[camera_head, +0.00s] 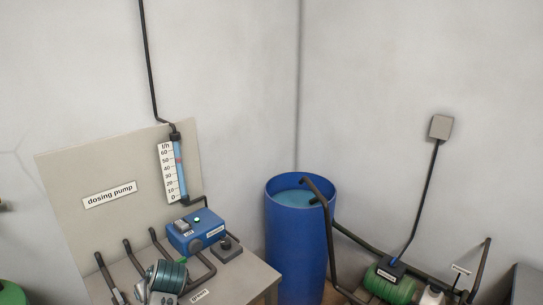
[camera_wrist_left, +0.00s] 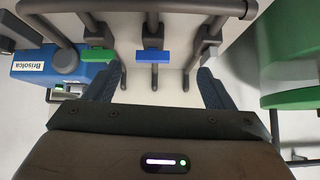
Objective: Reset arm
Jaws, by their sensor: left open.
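My left gripper (camera_wrist_left: 155,88) shows in the left wrist view, with its two dark blue fingers spread apart and nothing between them. Beyond the fingers is a pipe manifold (camera_wrist_left: 140,6) with grey stems. A green valve handle (camera_wrist_left: 98,55) is near the left finger, and a blue valve handle (camera_wrist_left: 153,56) is near the middle, beyond the fingertips. My right gripper is not seen.
In the wrist view, a blue box (camera_wrist_left: 40,66) is at left and a green-based container (camera_wrist_left: 290,98) at right.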

